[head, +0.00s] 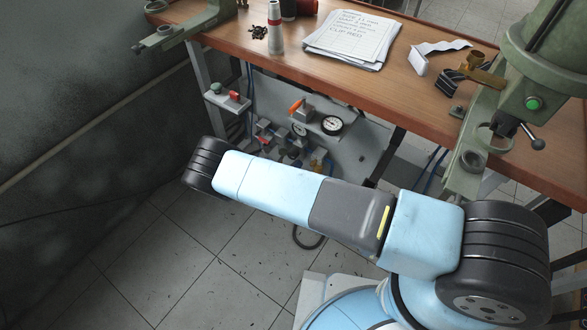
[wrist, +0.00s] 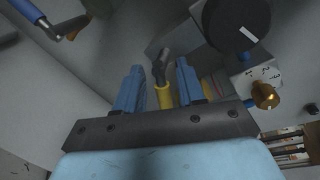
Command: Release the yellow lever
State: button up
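In the wrist view, the yellow lever (wrist: 164,97) stands between the two blue fingers of my gripper (wrist: 158,84). The lever has a yellow sleeve, and a dark grey bent part shows beyond it. Gaps show on both sides of the lever, so the fingers are apart and do not appear to press on it. The lower end of the lever is hidden behind the gripper's dark crossbar. In the head view, my arm hides the gripper. A small yellow part (head: 318,160) shows on the panel just above my arm; I cannot tell if it is the same lever.
A grey panel (head: 350,163) with gauges (head: 332,125) and an orange-handled part (head: 297,104) sits under the wooden bench (head: 290,60). In the wrist view, a large black knob (wrist: 237,22) and a brass knob (wrist: 265,95) are close to the right of my gripper.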

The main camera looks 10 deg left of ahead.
jog(key=v, duration=1.3)
jog(key=shift+s+a, duration=0.15)
jog(key=shift+s, duration=0.2)
